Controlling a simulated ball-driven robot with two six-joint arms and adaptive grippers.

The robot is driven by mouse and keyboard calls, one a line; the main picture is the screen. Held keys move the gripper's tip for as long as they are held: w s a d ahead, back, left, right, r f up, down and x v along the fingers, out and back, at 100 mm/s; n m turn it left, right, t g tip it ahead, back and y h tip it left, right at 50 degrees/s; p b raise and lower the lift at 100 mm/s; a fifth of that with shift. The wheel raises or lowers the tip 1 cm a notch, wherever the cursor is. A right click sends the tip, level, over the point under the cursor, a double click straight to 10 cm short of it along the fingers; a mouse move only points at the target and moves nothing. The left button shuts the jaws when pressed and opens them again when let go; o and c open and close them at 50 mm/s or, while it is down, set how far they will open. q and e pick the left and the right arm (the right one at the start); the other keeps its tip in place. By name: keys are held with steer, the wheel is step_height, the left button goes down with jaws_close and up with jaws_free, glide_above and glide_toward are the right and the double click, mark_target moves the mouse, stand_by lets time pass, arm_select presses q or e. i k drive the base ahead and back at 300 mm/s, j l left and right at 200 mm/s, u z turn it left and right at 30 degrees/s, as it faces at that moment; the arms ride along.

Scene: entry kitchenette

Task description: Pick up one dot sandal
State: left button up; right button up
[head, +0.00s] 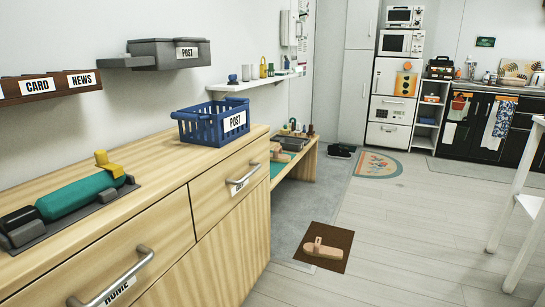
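A tan wooden-looking sandal (322,248) lies on a small dark brown mat (331,265) on the floor, right of the wooden cabinet. A similar tan item (281,156) sits on the low wooden bench behind the cabinet, partly hidden by it; it may be another sandal. Both are too small for me to make out any dot marking. Neither of my grippers is in view.
The wooden cabinet (225,265) fills the left foreground, with a blue POST basket (196,134) and a teal object (75,199) on top. Dark shoes (341,151) stand near the far wall. A white stand (533,204) is at right. The middle floor is clear.

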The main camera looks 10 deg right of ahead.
mark_target(277, 156)
steer(key=i+l+z, duration=0.75)
steer(key=i+z, duration=0.35)
steer(key=i+l+z, duration=0.2)
steer(key=i, duration=0.4)
steer(key=i+z, duration=0.25)
steer(key=i, duration=0.35)
steer(key=i+u, duration=0.2)
steer(key=i, duration=0.25)
steer(key=i+l+u, duration=0.15)
steer(key=i, duration=0.35)
steer(key=i+l+u, duration=0.2)
steer(key=i, duration=0.25)
steer(key=i+u, duration=0.25)
steer(key=u, duration=0.2)
steer(key=i+l+u, duration=0.1)
steer(key=u, duration=0.4)
steer(key=i+l+u, duration=0.2)
steer(key=i+u, duration=0.25)
steer(key=l+u, duration=0.25)
steer(key=u, duration=0.2)
steer(key=i+l+u, duration=0.2)
steer(key=u, duration=0.25)
steer(key=l, duration=0.1)
